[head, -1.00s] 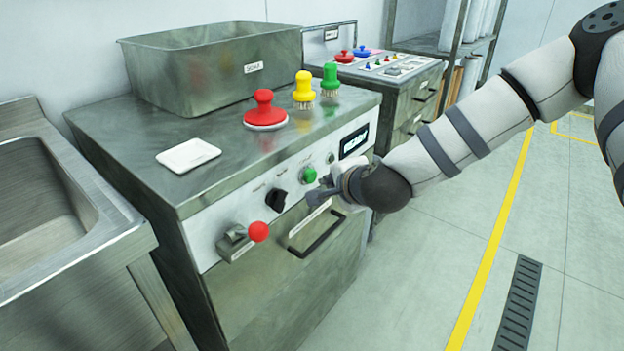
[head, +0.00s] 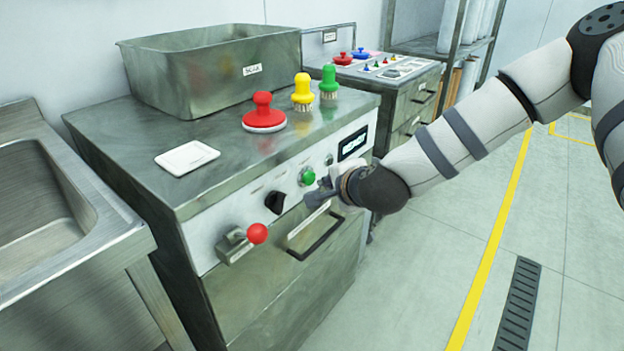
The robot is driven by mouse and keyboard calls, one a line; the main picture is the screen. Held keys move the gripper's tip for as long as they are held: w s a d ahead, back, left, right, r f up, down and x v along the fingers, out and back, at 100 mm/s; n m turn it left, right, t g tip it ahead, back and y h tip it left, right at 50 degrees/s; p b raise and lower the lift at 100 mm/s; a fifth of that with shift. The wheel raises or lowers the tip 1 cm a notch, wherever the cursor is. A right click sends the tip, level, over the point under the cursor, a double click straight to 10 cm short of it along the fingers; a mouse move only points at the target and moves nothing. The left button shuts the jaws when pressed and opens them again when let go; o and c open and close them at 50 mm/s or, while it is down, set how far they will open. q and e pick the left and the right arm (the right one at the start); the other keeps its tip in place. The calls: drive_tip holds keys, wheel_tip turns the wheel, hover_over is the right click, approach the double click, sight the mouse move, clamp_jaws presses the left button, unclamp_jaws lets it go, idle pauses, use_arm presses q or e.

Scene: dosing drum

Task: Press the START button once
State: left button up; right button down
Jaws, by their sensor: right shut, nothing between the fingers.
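The green button (head: 308,176) sits on the white front panel (head: 236,213) of the metal cabinet, with a pale ring around it. The label above it is too small to read. My right gripper (head: 311,197) is shut and empty. Its fingertips are just in front of the panel, a little below the green button in the picture. I cannot tell whether they touch the panel. My left gripper is not in view.
A black knob (head: 275,202) and a red-balled lever (head: 257,233) are left of the button. A display (head: 353,143) is to its right, a drawer handle (head: 316,236) below. Brushes and a metal bin (head: 205,75) stand on top. Floor on the right is clear.

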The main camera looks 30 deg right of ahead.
idle(0.4)
drive_tip(key=shift+w+a, duration=0.15)
drive_tip(key=shift+w, duration=0.25)
drive_tip(key=shift+w+a, duration=0.2)
drive_tip(key=shift+w, duration=0.3)
idle(0.8)
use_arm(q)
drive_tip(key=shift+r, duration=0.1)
use_arm(e)
drive_tip(key=shift+s, duration=0.15)
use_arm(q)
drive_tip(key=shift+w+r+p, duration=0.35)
use_arm(e)
drive_tip(key=shift+s+d, duration=0.35)
drive_tip(key=shift+s, duration=0.4)
